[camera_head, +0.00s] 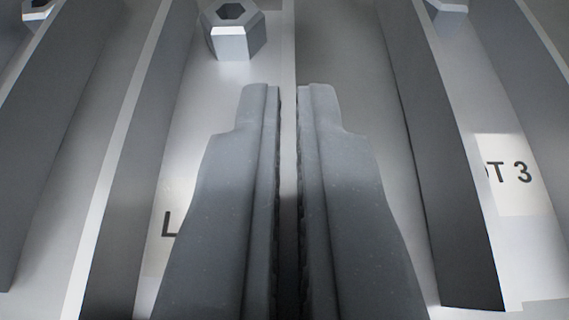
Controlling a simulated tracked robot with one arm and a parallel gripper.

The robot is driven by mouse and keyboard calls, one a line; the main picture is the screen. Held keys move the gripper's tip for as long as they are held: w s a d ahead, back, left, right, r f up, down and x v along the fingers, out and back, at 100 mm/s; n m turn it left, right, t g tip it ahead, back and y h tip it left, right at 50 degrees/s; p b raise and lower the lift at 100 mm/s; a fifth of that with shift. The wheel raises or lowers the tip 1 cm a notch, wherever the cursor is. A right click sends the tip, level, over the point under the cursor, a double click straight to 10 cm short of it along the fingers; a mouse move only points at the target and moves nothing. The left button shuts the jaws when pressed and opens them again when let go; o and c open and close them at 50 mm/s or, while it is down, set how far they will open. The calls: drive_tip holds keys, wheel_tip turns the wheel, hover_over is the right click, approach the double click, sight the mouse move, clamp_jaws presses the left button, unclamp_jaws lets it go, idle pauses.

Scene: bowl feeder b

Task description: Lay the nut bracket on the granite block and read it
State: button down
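My gripper (289,92) reaches up the middle of the picture, with its two grey fingers parallel and a narrow gap between them. Nothing shows in the gap, so it is slightly open and empty. A grey hexagonal nut (234,44) with a hole in its top stands in the lane ahead, a little left of the fingertips and apart from them. I cannot tell whether this is part of the nut bracket. I do not see the granite block.
Raised grey divider walls (140,150) and (450,150) flank the fingers and form lanes. Another label (167,222), showing "L", is partly hidden by the left finger. More nuts (447,14) show at the top edge.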

drive_tip(key=c, duration=1.6)
unclamp_jaws()
drive_tip(key=shift+c, duration=0.2)
drive_tip(key=shift+s+r, duration=0.3)
drive_tip(key=p+v, duration=0.2)
drive_tip(key=v, duration=0.9)
drive_tip(key=shift+s, duration=0.15)
drive_tip(key=shift+r, duration=0.15)
